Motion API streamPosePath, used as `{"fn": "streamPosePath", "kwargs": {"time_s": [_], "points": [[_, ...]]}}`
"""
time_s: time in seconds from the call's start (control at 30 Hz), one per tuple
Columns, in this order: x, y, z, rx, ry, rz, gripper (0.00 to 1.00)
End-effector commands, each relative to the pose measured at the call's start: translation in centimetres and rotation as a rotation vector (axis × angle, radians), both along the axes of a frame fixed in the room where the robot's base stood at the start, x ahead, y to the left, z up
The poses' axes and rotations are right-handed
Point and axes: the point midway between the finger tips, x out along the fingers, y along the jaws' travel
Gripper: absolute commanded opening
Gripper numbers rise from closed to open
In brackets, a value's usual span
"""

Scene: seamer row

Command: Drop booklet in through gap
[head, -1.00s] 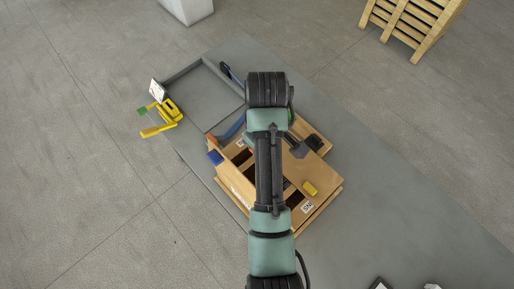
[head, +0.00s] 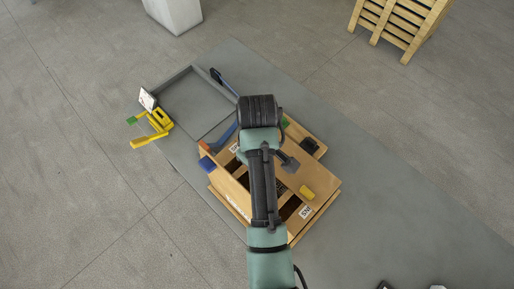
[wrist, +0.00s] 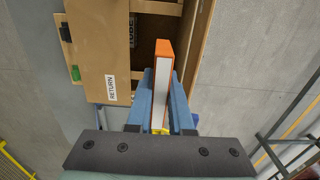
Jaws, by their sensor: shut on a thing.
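My gripper (wrist: 162,92), with blue fingers, is shut on the booklet (wrist: 163,65), an orange-covered block with a white page edge. The booklet's far end overlaps the dark gap (wrist: 148,42) in the wooden box (wrist: 100,20), beside the RETURN label (wrist: 110,88). Its height over the gap cannot be told. In the head view the booklet (head: 203,147) shows as a small orange patch at the left corner of the wooden box (head: 322,203). My arm hides much of the box top.
A grey tray (head: 172,81) lies at the back left, with a yellow clamp-like object (head: 157,120) at its edge. The grey surface at right is clear.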

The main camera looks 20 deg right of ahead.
Motion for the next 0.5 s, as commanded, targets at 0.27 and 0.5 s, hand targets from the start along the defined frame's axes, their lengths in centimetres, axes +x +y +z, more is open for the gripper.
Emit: {"fn": "streamPosePath", "kwargs": {"time_s": [0.27, 0.5], "points": [[0.0, 0.0, -3.1, 0.001, 0.0, 0.0, 0.0], [0.0, 0.0, -5.5, 0.001, 0.001, 0.0, 0.0]]}}
